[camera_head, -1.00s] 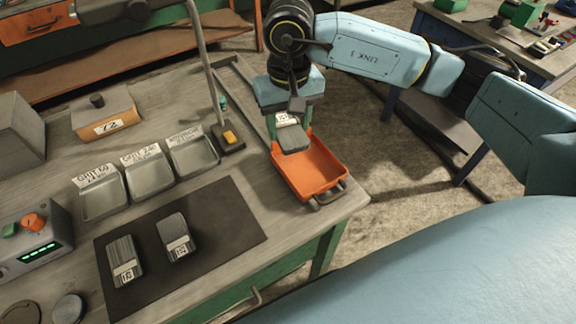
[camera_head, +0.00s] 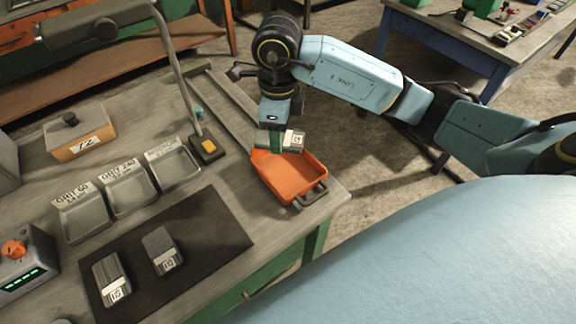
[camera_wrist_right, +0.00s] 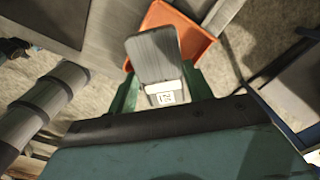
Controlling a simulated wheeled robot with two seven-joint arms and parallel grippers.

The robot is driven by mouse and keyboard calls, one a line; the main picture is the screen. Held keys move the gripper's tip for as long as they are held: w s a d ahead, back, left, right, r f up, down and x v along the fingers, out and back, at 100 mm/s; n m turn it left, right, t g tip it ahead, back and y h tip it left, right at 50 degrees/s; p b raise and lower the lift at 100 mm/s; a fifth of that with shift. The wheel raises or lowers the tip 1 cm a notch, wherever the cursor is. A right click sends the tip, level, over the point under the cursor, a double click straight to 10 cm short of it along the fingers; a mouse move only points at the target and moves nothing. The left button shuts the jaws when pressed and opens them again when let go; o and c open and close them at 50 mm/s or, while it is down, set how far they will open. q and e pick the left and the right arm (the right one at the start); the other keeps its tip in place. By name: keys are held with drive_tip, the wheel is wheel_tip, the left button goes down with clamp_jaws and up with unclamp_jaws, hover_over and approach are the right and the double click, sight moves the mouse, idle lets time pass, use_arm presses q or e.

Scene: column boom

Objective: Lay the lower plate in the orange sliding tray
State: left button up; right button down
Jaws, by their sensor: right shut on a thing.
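My right gripper (camera_head: 282,130) is shut on a grey plate (camera_head: 266,140) with a white number label, held over the back end of the orange sliding tray (camera_head: 292,181). The right wrist view shows this held plate (camera_wrist_right: 153,58) between green fingers, with part of the orange tray (camera_wrist_right: 188,38) behind it. The tray's visible floor is empty. Two more striped grey plates, a left one (camera_head: 108,275) and a right one (camera_head: 161,246), lie on the dark mat (camera_head: 215,225). My left gripper is not in view.
Three labelled metal trays (camera_head: 128,186) stand in a row left of the orange tray. A lamp post (camera_head: 178,75) rises beside a switch box with a yellow button (camera_head: 207,148).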

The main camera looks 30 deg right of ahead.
sight(288, 171)
drive_tip(key=m, duration=0.3)
drive_tip(key=d+m, duration=0.1)
drive_tip(key=m, duration=0.1)
drive_tip(key=shift+s+f+m, duration=0.2)
drive_tip(key=shift+m, duration=0.2)
drive_tip(key=shift+s+d+f+m, duration=0.1)
drive_tip(key=shift+d+m, duration=0.15)
drive_tip(key=shift+m, duration=0.75)
drive_tip(key=shift+f+m, duration=0.15)
drive_tip(key=shift+m, duration=0.15)
wheel_tip(288, 171, down, 10)
drive_tip(key=shift+d+r, duration=0.1)
drive_tip(key=c, duration=0.6)
unclamp_jaws()
wheel_tip(288, 171, up, 12)
